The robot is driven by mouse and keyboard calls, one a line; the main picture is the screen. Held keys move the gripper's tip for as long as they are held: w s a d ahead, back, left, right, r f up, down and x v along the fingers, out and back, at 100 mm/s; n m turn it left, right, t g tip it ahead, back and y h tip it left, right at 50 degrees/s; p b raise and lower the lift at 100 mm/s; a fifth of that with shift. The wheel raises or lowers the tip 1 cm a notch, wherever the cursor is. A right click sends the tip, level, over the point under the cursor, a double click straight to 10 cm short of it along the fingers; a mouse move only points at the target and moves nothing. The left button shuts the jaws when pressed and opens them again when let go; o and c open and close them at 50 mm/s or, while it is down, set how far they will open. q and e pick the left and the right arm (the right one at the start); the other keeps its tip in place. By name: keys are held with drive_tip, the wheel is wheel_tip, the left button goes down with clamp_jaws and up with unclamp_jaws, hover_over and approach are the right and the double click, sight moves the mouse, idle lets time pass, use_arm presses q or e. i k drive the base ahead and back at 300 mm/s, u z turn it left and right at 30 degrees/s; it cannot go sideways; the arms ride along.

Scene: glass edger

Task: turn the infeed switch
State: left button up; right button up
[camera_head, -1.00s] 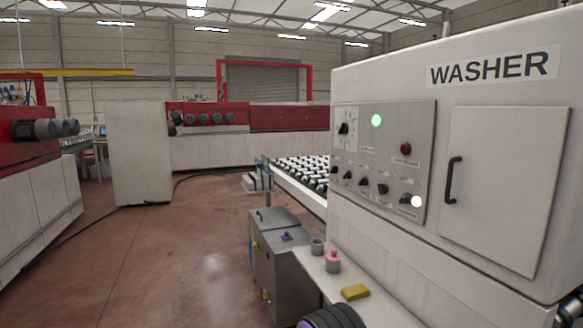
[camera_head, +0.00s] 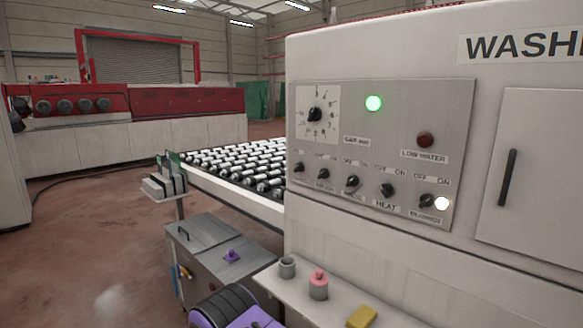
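The grey control panel (camera_head: 455,100) is on the front of the white washer. A row of black rotary switches runs along its lower part: a far left one (camera_head: 299,167), one beside it (camera_head: 323,174), a middle one (camera_head: 352,181), one above a HEAT label (camera_head: 387,190) and a far right one (camera_head: 425,201) beside a lit white lamp (camera_head: 442,204). The small labels are mostly too blurred to read, so I cannot tell which switch is the infeed one. Neither of my grippers is in view.
Above the switches are a dial (camera_head: 315,114), a lit green lamp (camera_head: 374,103) and a dark red LOW WATER lamp (camera_head: 425,139). A ledge below holds a grey cup (camera_head: 287,267), a pink-topped container (camera_head: 318,285) and a yellow sponge (camera_head: 361,316). A roller conveyor (camera_head: 235,165) stands left.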

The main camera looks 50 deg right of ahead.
sight(300, 166)
drive_tip(key=z, duration=0.45)
drive_tip(key=i, duration=0.8)
drive_tip(key=z, duration=1.55)
drive_tip(key=i, duration=0.65)
drive_tip(key=z, duration=0.6)
